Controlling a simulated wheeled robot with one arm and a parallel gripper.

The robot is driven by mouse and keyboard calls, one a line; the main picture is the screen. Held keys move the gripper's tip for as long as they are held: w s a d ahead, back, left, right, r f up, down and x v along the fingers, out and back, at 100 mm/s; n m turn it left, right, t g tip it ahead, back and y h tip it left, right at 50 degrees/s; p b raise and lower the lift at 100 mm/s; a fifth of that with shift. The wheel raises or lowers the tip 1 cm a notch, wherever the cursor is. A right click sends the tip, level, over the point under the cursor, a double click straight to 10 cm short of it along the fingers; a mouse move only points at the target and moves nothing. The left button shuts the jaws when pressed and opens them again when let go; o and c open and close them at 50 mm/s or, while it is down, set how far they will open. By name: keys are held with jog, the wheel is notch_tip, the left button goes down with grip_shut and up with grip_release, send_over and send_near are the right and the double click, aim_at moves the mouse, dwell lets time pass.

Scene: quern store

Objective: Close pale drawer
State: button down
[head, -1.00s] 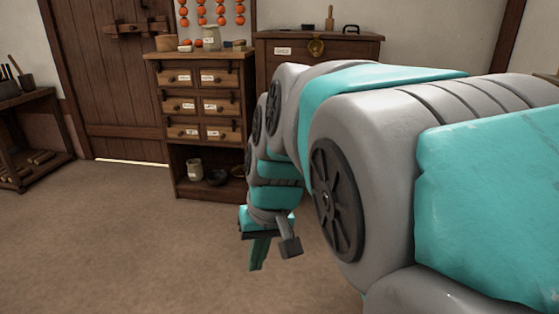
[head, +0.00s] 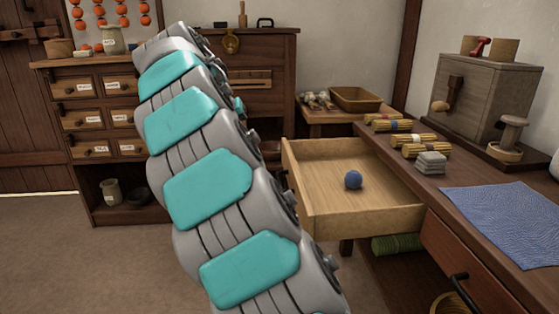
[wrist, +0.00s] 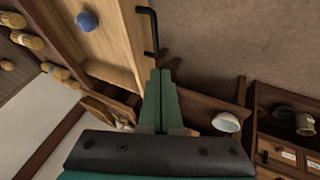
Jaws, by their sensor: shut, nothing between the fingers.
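The pale drawer (head: 365,214) stands pulled out from the dark wooden bench on the right in the head view. A blue ball (head: 353,179) lies inside it. In the wrist view the drawer (wrist: 112,38) is at the upper left, with the blue ball (wrist: 87,21) in it and a black bar handle (wrist: 152,30) on its front. My gripper (wrist: 161,74) is shut and empty, its green fingertips close to the drawer front near one end of the handle. I cannot tell if they touch. In the head view my arm hides the gripper.
The bench top (head: 440,193) holds a blue cloth (head: 505,222), several tied bundles and a wooden box with a crank (head: 480,100). A second, reddish drawer front (head: 465,265) is in the bench. A small-drawer cabinet (head: 100,130) stands at the back left. Floor at left is clear.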

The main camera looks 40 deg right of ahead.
jog(key=w+d, duration=0.3)
jog(key=b, duration=0.2)
send_near(289, 167)
notch_tip(289, 167, down, 4)
jog(key=w+a, duration=0.1)
jog(key=w, duration=0.2)
jog(key=shift+s+d+m+h, duration=0.2)
jog(key=shift+s+d, duration=0.2)
jog(key=shift+d, duration=0.2)
jog(key=shift+s+d+m+h, duration=0.1)
jog(key=shift+s+d+h, duration=0.1)
jog(key=shift+s+d, duration=0.5)
jog(key=shift+d, duration=0.35)
jog(key=s+d+p, duration=0.3)
jog(key=s+d, duration=0.3)
jog(key=d, duration=0.4)
jog(key=s+d+p, duration=0.3)
jog(key=s+d, duration=0.3)
jog(key=d, duration=0.4)
jog(key=shift+s+d, duration=0.15)
jog(key=shift+s, duration=0.15)
